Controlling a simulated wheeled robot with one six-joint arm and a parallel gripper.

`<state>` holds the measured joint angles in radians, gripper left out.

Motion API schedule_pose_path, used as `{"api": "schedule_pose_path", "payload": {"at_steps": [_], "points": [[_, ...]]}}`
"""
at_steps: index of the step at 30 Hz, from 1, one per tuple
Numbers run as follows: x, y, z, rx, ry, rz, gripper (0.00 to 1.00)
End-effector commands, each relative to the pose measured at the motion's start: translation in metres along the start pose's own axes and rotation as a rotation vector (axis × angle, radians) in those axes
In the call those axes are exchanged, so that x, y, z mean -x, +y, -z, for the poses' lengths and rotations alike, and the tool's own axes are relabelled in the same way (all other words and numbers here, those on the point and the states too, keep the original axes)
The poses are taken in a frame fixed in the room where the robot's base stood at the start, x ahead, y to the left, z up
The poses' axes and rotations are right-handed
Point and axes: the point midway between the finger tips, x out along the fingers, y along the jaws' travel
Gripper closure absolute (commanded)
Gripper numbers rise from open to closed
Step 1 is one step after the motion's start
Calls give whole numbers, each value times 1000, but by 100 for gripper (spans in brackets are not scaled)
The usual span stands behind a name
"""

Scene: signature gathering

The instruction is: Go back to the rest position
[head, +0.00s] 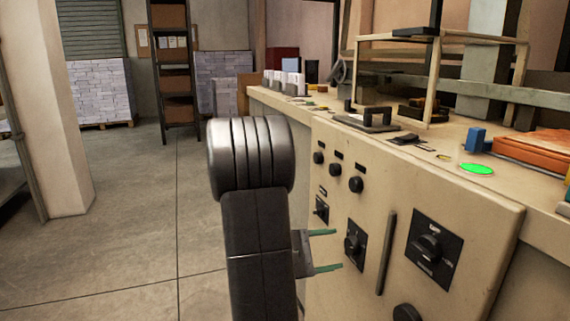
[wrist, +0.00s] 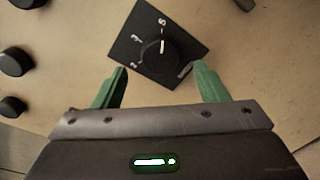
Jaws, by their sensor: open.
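My gripper (head: 326,250) is open and empty, with its two green fingers pointing at the front panel of the beige machine (head: 463,200). In the wrist view my gripper (wrist: 160,88) has its fingers spread to either side below a black rotary dial (wrist: 158,47). The dial has a white pointer line and numbers on a square black plate. The fingers look apart from the dial; the exact gap to the panel cannot be told. My dark arm stands upright in the middle of the head view and hides part of the machine's left side.
The panel also carries a larger dial (head: 430,247), several round black knobs (head: 356,185) and a vertical handle (head: 386,252). A green button (head: 477,169) and a blue block (head: 476,139) are on top. A shelf rack (head: 175,70) stands behind. The floor at left is open.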

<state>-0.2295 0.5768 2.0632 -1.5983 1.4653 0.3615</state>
Motion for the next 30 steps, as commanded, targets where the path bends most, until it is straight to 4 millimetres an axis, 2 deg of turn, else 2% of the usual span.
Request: {"api": "schedule_pose_path", "payload": {"at_steps": [3,24,30], "points": [[17,2,0,1,3,-3,33],[105,1,0,0,3,-2,33],[74,-2,0,-1,-4,4,33]]}}
